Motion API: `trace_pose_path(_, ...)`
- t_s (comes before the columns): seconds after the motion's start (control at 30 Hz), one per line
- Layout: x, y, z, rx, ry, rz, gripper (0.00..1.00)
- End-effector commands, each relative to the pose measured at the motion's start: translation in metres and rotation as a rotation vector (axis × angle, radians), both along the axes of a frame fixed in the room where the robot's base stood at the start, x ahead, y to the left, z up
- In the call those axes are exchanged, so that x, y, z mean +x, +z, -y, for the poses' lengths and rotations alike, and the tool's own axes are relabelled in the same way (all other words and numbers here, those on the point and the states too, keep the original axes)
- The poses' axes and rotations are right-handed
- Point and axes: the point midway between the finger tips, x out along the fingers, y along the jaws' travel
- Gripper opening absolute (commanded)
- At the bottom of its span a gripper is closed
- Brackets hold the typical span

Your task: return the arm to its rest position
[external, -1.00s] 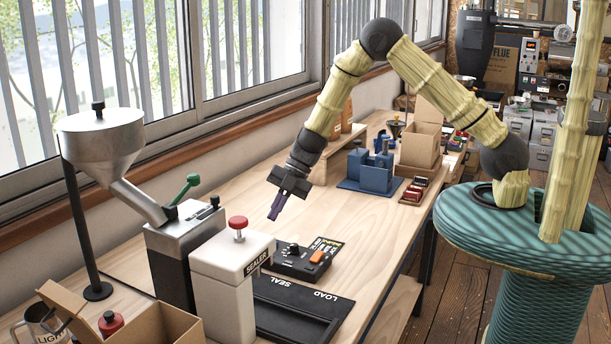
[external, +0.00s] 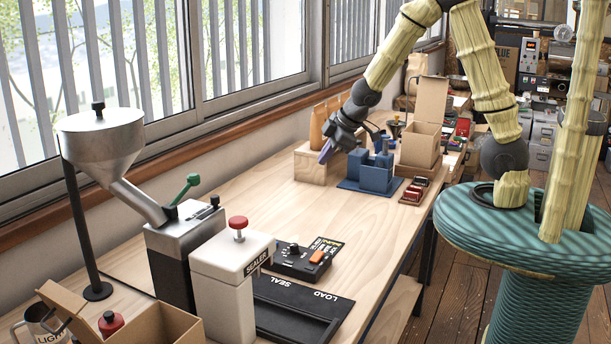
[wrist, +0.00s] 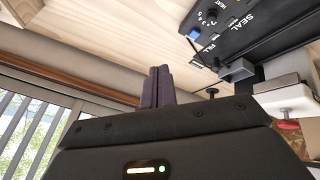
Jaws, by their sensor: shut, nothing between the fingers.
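My gripper (external: 325,153) is shut and empty, with its purple fingers together, in the air above the workbench (external: 270,206). In the external view it appears just left of the blue block fixture (external: 376,178), in front of a wooden block with brown bags; whether it touches either cannot be told. My arm is bent high, its elbow near the top edge of the picture. In the wrist view the two shut fingers (wrist: 157,86) point up past the dark gripper body.
The white sealer (external: 222,280) and its black control panel (external: 303,259) stand at the front; the panel also shows in the wrist view (wrist: 225,22). A metal hopper (external: 101,137) stands at left. An open cardboard box (external: 421,143) stands behind the fixture. The middle of the bench is clear.

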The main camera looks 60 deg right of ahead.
Motion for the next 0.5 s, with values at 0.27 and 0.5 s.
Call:
trace_pose_path(0.27,-0.108,0.014,0.022,0.143,-0.446,-0.19,0.0)
trace_pose_path(0.5,-0.162,0.015,0.015,0.242,-0.637,-0.304,0.0)
